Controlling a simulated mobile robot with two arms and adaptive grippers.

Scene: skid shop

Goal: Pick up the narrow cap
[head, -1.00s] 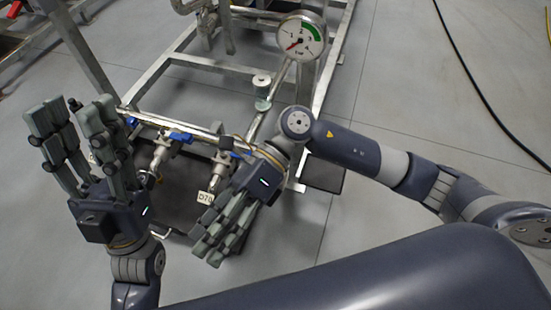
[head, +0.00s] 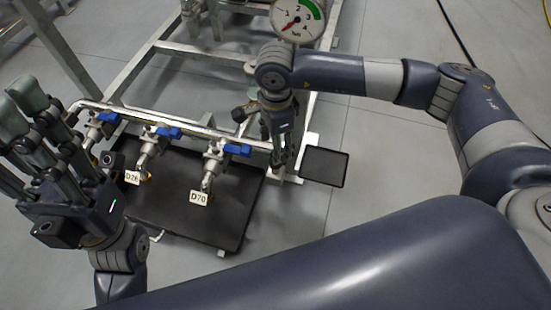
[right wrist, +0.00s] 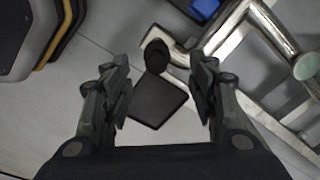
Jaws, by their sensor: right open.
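A dark round piece that looks like the narrow cap (right wrist: 156,54) shows in the right wrist view, at or near the end of a bright metal pipe. It lies ahead of my right gripper (right wrist: 160,82), roughly between the two fingers, which are apart with nothing held. In the head view my right gripper (head: 279,155) points down at the right end of the pipe and hides that end. I cannot tell whether the fingers touch the cap. My left gripper (head: 35,125) is at the left edge, its fingers extended and empty.
A small dark square tray (head: 325,166) lies right of the pipe end. Blue-handled valves with tags (head: 199,198) hang from the pipe (head: 190,128) above a large black tray (head: 228,232). A gauge (head: 298,18) and metal skid frame stand behind.

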